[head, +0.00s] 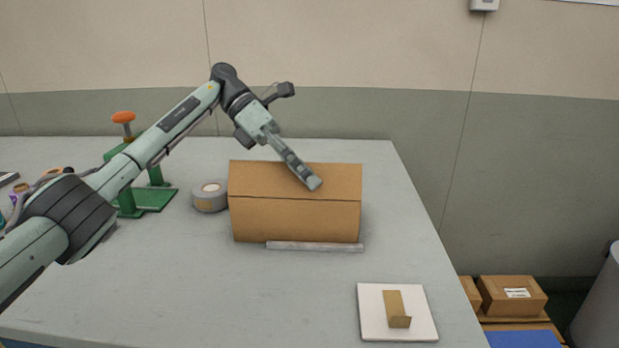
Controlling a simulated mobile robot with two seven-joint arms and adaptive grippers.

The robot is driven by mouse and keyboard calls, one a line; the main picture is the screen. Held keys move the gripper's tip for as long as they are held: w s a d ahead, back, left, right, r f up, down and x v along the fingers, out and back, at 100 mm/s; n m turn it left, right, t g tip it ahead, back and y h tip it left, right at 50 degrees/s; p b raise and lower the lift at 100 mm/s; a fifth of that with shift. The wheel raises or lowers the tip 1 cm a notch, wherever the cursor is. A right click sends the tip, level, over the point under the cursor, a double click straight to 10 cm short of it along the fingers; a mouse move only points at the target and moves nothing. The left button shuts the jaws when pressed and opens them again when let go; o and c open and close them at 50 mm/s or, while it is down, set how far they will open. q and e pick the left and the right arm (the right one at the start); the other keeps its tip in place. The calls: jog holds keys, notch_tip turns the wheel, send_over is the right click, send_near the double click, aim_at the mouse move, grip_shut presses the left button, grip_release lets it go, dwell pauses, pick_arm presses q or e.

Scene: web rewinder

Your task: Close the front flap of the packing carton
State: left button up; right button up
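The brown packing carton (295,220) sits on the grey table, toward the back. Its top looks covered, with a flat brown surface (255,180) meeting the front face along a straight edge. I cannot make out a separate front flap or a seam. My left gripper (314,183) reaches in from the left and points down to the right. Its fingers look pressed together, with nothing seen between them. The tips are over the carton's top, close to the front edge; they look at or very near the surface. My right gripper is out of view.
A grey bar (315,246) lies along the carton's front base. A white plate (424,326) with a bent brown piece (396,308) lies at front right. The front middle is clear.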

pick_arm(q)
jog(key=v, duration=0.6)
jog(key=shift+a+r, duration=0.25)
jog(key=shift+w, duration=0.1)
